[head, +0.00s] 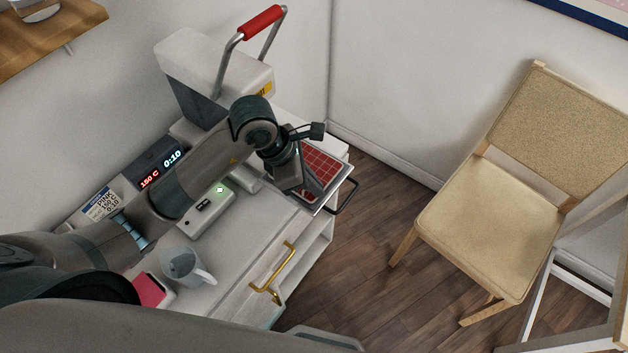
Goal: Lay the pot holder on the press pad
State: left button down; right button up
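A red pot holder (322,165) with a pale grid of lines lies at the heat press's front right. The grey press pad (340,181) shows as a rim around it, with a dark handle at its front. The pot holder seems to lie flat on the pad, but my gripper hides its left part. My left gripper (295,190) points down over the left edge of the pot holder. A small red patch shows below the gripper. I cannot tell whether its fingers are open or touch the cloth. My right gripper is not in view.
The heat press (205,80) stands behind with its red-gripped lever (260,22) raised. A grey mug (184,266) and a pink item (150,290) stand on the white cabinet top (225,255). A display (160,168) reads 150 C and 0:10. A chair (500,190) stands at right.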

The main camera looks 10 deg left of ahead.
pick_arm(q)
jog(key=shift+f, duration=0.2)
jog(key=c, duration=2)
grip_release()
jog(key=shift+r, duration=0.1)
jog(key=shift+r, duration=0.1)
jog(key=shift+r, duration=0.1)
